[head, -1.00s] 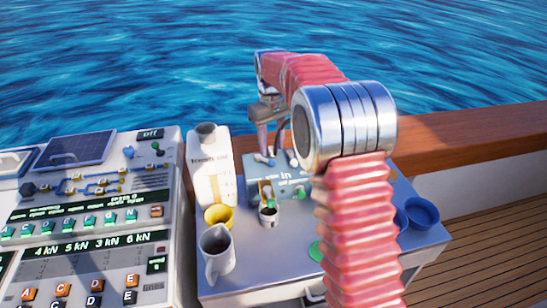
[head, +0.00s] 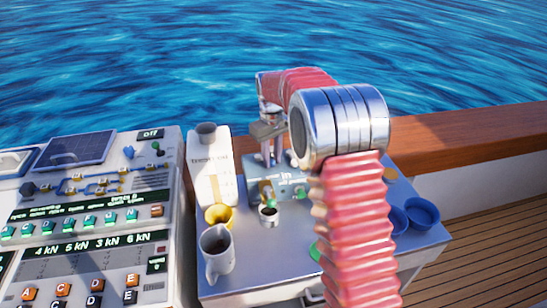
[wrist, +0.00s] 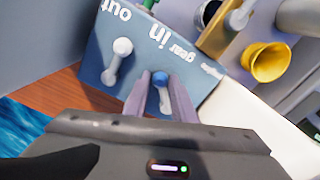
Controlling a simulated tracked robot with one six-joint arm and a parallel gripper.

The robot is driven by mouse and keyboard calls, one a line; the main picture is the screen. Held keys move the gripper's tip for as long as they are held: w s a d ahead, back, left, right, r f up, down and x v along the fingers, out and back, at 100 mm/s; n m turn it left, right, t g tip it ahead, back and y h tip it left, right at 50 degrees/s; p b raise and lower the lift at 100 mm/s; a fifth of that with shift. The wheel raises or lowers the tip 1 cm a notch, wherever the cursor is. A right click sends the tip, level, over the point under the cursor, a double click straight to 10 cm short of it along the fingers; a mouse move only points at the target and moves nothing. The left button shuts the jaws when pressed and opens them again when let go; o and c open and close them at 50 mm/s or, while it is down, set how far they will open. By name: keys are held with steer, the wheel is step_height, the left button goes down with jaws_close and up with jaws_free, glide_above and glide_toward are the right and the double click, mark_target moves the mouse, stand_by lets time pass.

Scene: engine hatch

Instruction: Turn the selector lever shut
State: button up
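A blue-grey box (head: 282,182) with "in" lettering stands on the white work surface. In the wrist view its labelled face (wrist: 200,50) reads "out", "in" and "gear". A blue-tipped lever (wrist: 160,80) and a white round-knobbed lever (wrist: 120,58) sit on this face; which is the selector lever I cannot tell. My gripper (wrist: 160,88) has its two fingers on either side of the blue-tipped lever, apart, with no clear contact. In the head view my gripper (head: 270,163) is over the back of the box, partly hiding it.
A white carton (head: 209,165) is left of the box. A yellow funnel-like cup (head: 219,215), a small metal cup (head: 268,216), a white jug (head: 217,258) and blue bowls (head: 422,212) stand around. A control console (head: 90,220) is at left, a wooden rail (head: 470,135) behind.

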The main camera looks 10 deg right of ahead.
mark_target(261, 170)
jaws_close()
steer(key=shift+d, duration=0.2)
steer(key=shift+a, duration=0.15)
steer(key=shift+s+a+m, duration=0.1)
steer(key=shift+a+m, duration=0.05)
steer(key=shift+m, duration=0.25)
steer(key=a+m, duration=0.1)
steer(key=m, duration=0.1)
steer(key=s+m, duration=0.1)
steer(key=m, duration=0.1)
steer(key=shift+a, duration=0.4)
steer(key=shift+s+a+m, duration=0.1)
steer(key=shift+a+m, duration=0.4)
steer(key=shift+m, duration=0.55)
steer(key=shift+s+a+m, duration=0.1)
steer(key=shift+a+m, duration=0.4)
steer(key=shift+m, duration=0.55)
